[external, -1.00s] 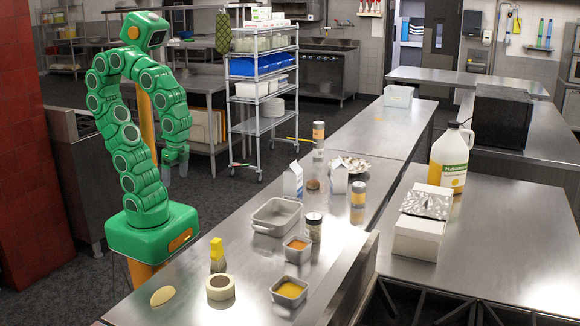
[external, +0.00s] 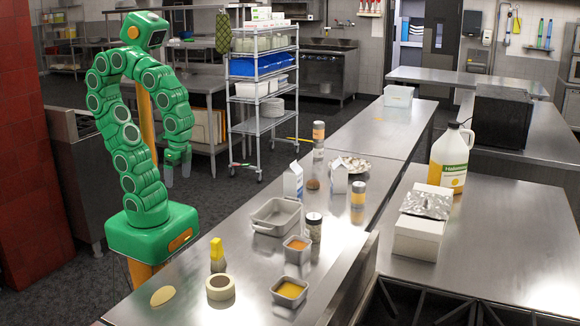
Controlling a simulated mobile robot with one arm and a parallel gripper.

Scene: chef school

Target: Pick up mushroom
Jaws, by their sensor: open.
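A small round brown item (external: 313,184), possibly the mushroom, sits on the long steel counter (external: 375,127) between two white cartons; it is too small to be sure. A flat pale oval item (external: 162,296) lies at the counter's near left end, and I cannot tell what it is. My gripper (external: 178,174) hangs fingers down off the counter's left side, below my green arm. It is open and empty, well apart from both items.
The white cartons (external: 293,181) (external: 338,177), a grey pan (external: 277,216), a foil tray (external: 351,164), shakers (external: 358,192) and a tape roll (external: 220,287) stand on the counter. A wire shelf rack (external: 262,95) stands behind. The counter's far stretch is mostly clear.

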